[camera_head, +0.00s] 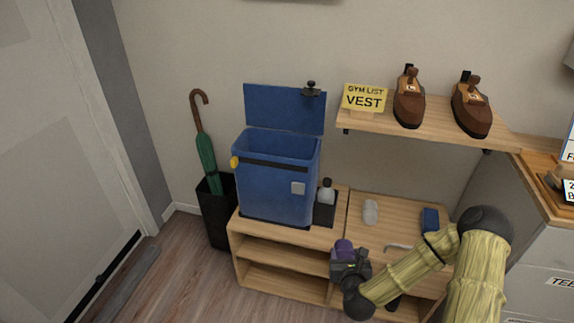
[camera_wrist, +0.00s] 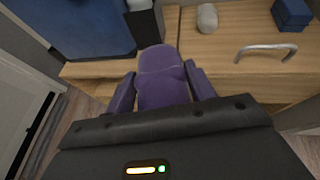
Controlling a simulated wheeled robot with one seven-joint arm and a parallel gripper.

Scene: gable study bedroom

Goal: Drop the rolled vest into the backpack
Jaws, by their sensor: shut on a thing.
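The rolled vest (camera_wrist: 160,75) is a purple roll held upright between the two fingers of my gripper (camera_wrist: 161,88) in the wrist view. In the head view the vest (camera_head: 343,246) shows as a small purple top in my gripper (camera_head: 350,262), in front of the low wooden unit. My gripper is shut on it, to the lower right of the backpack and below its rim. The backpack (camera_head: 275,185) is a blue, box-like bag on top of the unit. Its flap (camera_head: 280,108) stands up at the back and its top is open. The wrist view shows part of the backpack (camera_wrist: 85,25) at upper left.
A bottle (camera_head: 325,192) stands in a dark holder beside the backpack. A grey-white roll (camera_head: 370,212) and a blue folded item (camera_head: 430,219) lie on the unit's top (camera_head: 392,208). A shelf (camera_head: 430,125) with a yellow vest sign (camera_head: 364,98) hangs above. An umbrella stand (camera_head: 217,210) is left.

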